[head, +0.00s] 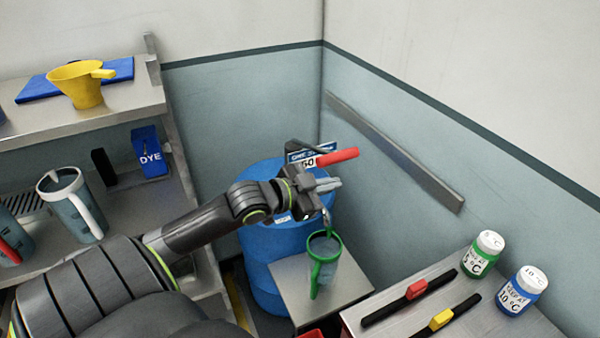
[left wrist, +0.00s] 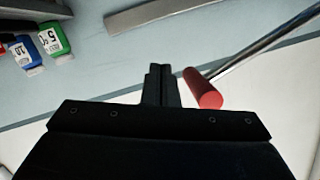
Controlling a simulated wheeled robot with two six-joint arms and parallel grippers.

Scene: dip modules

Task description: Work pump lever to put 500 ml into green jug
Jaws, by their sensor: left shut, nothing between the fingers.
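The pump lever's red handle (head: 337,158) sticks out to the right above the blue drum (head: 258,262) in the head view. In the left wrist view the red handle (left wrist: 204,90) on its metal rod is just right of my fingertips. My left gripper (head: 328,185) is shut and empty, just below the handle in the head view; its closed fingers also show in the left wrist view (left wrist: 160,84). The green jug (head: 324,262), with green rim and handle, stands upright on a small metal stand below the gripper. Its liquid level cannot be told. My right gripper is not in view.
A metal bench (head: 450,325) at the lower right holds a green-labelled jar (head: 483,256), a blue-labelled jar (head: 521,291) and two black strips with red and yellow pieces. Shelves at left hold a yellow jug (head: 80,84), a white-handled jug (head: 72,205) and a dye box (head: 150,153).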

